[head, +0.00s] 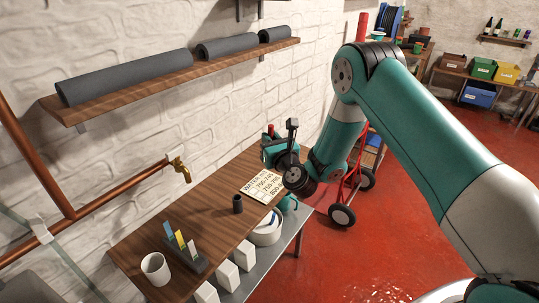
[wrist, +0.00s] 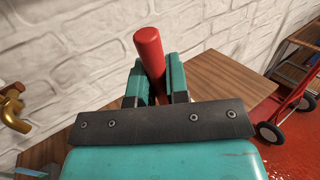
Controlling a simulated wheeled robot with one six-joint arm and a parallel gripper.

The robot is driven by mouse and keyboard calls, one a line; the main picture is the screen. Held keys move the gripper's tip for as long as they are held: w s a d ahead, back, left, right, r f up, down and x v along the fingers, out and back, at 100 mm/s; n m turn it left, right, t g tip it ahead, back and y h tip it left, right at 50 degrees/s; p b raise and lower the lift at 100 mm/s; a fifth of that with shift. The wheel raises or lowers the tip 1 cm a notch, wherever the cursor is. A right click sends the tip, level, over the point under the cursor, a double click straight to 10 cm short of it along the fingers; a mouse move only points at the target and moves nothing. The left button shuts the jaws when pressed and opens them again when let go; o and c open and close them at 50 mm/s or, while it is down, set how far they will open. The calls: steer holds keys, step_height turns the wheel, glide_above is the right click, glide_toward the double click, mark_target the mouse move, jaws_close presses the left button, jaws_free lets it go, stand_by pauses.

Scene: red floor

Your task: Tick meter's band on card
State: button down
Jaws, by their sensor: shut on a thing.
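A white card (head: 260,187) with printed lines of number bands lies on the wooden table (head: 205,190), partly hidden by my arm. My gripper (wrist: 156,82) is shut on a red, round-ended stick, probably a marker (wrist: 149,47), gripped between its two teal fingers. In the head view my gripper (head: 271,146) is above the far end of the table, just beyond the card, with a bit of red showing at it. The stick's lower end is hidden. I cannot make out a meter in either view.
A dark cup (head: 238,204), a stand with coloured strips (head: 183,247) and a white mug (head: 155,268) stand on the table. A brass tap (head: 180,170) juts from the wall. A shelf (head: 170,82) with dark rolls hangs above. A red hand truck (head: 350,190) stands beyond.

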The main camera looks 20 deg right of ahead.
step_height(320, 180, down, 10)
steer(key=s+m+t+b, duration=0.1)
steer(key=b, duration=2)
steer(key=shift+s+d+m, duration=0.3)
steer(key=shift+b, duration=0.3)
steer(key=shift+f+b, duration=1.95)
steer(key=shift+f, duration=0.1)
steer(key=shift+f+b, duration=0.35)
steer(key=shift+w+d, duration=0.3)
steer(key=shift+d, duration=0.15)
steer(key=shift+s+a, duration=0.3)
steer(key=shift+a, duration=0.05)
steer(key=shift+r, duration=0.15)
